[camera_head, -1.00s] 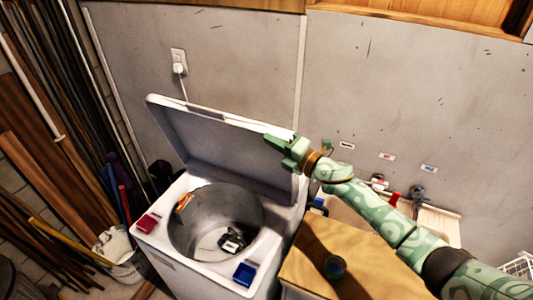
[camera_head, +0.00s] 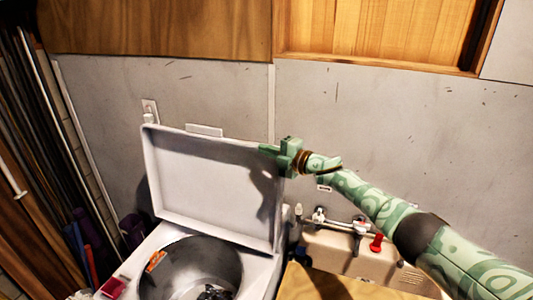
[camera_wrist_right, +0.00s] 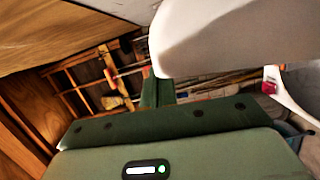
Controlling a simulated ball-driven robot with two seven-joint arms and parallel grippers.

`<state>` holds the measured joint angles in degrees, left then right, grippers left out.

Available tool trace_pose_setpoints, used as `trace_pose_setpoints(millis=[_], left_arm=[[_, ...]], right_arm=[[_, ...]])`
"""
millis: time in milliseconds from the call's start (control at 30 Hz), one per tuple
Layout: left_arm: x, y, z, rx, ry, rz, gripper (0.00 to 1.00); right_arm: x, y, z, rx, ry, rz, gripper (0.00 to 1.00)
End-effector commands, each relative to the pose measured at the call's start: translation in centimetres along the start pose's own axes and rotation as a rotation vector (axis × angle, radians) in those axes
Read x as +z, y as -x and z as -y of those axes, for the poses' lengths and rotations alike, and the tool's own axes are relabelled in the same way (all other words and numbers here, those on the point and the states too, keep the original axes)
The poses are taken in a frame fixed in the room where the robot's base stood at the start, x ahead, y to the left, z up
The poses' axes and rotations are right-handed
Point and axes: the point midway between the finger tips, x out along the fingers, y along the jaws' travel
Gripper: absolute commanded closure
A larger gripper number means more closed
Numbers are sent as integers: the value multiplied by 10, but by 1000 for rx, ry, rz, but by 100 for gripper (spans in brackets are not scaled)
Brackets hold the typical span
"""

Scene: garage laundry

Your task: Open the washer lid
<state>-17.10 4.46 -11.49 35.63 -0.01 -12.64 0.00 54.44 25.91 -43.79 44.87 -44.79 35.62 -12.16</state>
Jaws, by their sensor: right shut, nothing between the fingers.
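The white washer (camera_head: 262,272) stands at lower left of centre in the head view, its round metal drum (camera_head: 205,262) uncovered. Its lid (camera_head: 205,185) stands raised at the back, close to upright, with its inner face toward me. My green right gripper (camera_head: 268,149) is shut and empty at the lid's upper right corner. Its fingertips overlap the corner in the picture; contact is hard to tell. In the right wrist view the gripper's finger (camera_wrist_right: 157,92) shows beside the white lid (camera_wrist_right: 215,35). My left gripper is out of view.
An orange item (camera_head: 156,260) lies at the drum's rim and a red item (camera_head: 114,287) on the washer's left front. Taps (camera_head: 340,222) and a pale sink (camera_head: 365,262) stand to the right. A wooden surface (camera_head: 335,287) adjoins the washer. The grey wall is close behind the lid.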

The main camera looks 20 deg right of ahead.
Motion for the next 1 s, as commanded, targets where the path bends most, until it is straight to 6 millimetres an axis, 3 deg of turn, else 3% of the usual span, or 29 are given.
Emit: trace_pose_setpoints(millis=[267,433,800,1000], left_arm=[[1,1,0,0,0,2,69],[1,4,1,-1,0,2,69],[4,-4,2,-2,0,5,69],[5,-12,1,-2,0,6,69]], right_arm=[[0,2,0,0,1,0,100],[1,20,0,-1,2,1,100],[0,116,4,-5,2,-1,100],[0,151,3,-3,1,1,100]])
